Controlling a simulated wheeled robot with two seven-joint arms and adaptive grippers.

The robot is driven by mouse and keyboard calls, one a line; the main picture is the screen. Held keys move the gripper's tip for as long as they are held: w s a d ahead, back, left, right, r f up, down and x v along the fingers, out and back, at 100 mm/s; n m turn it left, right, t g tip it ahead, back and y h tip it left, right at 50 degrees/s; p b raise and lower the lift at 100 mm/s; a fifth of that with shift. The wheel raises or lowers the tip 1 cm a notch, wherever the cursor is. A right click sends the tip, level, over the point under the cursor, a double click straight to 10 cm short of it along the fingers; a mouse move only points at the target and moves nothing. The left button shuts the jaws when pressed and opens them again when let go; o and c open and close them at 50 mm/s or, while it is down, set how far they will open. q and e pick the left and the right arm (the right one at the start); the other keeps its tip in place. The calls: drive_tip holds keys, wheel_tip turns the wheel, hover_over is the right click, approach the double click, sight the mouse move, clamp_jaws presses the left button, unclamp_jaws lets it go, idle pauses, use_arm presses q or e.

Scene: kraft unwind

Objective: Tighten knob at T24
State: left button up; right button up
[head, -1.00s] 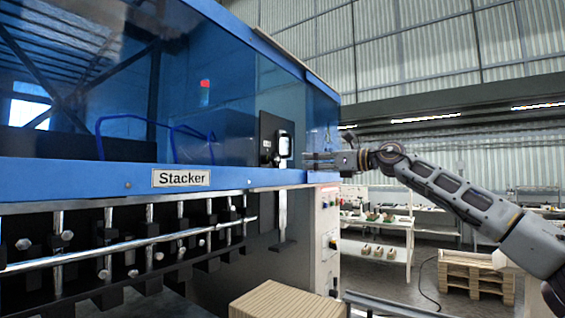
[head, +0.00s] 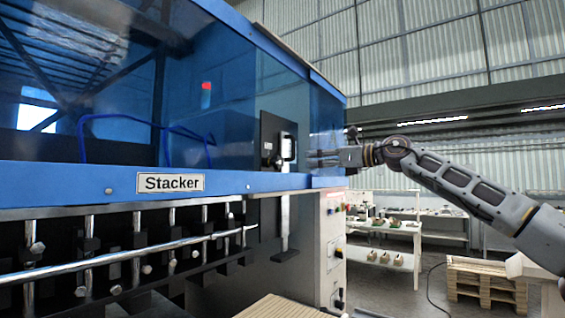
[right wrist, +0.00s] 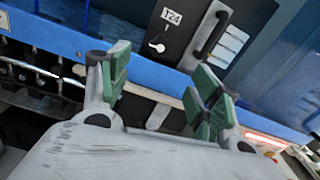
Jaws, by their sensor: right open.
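The T24 label (right wrist: 171,17) sits on a black panel on the machine in the right wrist view. Just below the label is a small pale knob (right wrist: 158,44) with a pointer shape. The black panel (head: 269,142) shows small in the head view, where the knob is too small to make out. My right gripper (head: 318,158) is beside the machine's blue right corner, to the right of the panel. In the right wrist view its green-padded fingers (right wrist: 163,85) are spread apart and empty, with the knob beyond them. My left gripper is not in view.
The blue Stacker machine (head: 100,178) fills the left side. A black handle (right wrist: 211,36) stands out beside the knob. A control box with buttons (head: 333,240) is below the corner. White shelves (head: 385,255) and a wooden pallet (head: 488,285) stand farther right.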

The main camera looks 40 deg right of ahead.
drive_tip(key=p, duration=0.4)
approach(280, 161)
drive_tip(key=shift+w, duration=1.25)
drive_tip(key=shift+a+p+x, duration=0.2)
drive_tip(key=shift+p+x, duration=0.5)
drive_tip(key=shift+x, duration=0.9)
drive_tip(key=shift+a+p+x, duration=0.2)
drive_tip(key=shift+p+x, duration=0.5)
drive_tip(key=shift+x, duration=0.9)
drive_tip(key=shift+s, duration=0.1)
drive_tip(key=shift+c, duration=0.5)
drive_tip(key=c, duration=0.9)
